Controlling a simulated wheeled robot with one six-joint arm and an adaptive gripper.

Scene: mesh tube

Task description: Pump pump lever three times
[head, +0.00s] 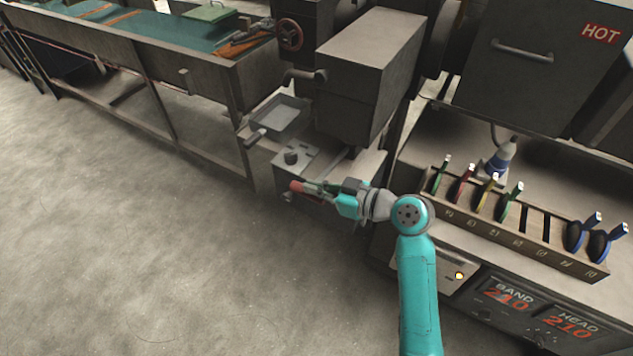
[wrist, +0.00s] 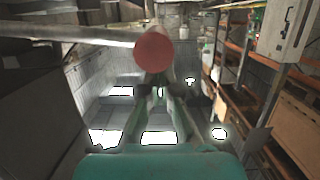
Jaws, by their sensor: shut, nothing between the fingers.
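The pump lever shows a round red knob (head: 298,187) at its end, low beside the grey machine in the head view. In the wrist view, the red knob (wrist: 154,48) is large and central, with a pale rod running off to the left. My gripper (head: 315,189) reaches left from my teal arm, with its fingers right at the knob. In the wrist view, the fingers (wrist: 158,85) come together just below the knob and are shut with nothing between them. Whether they touch the knob or the rod I cannot tell. Part of the lever is hidden by my gripper.
The grey machine (head: 370,75) stands behind my gripper, with a metal tray (head: 280,118) on its left. A rack (head: 500,230) of coloured-handled tools and a control box (head: 525,305) are on the right. The concrete floor at left is clear.

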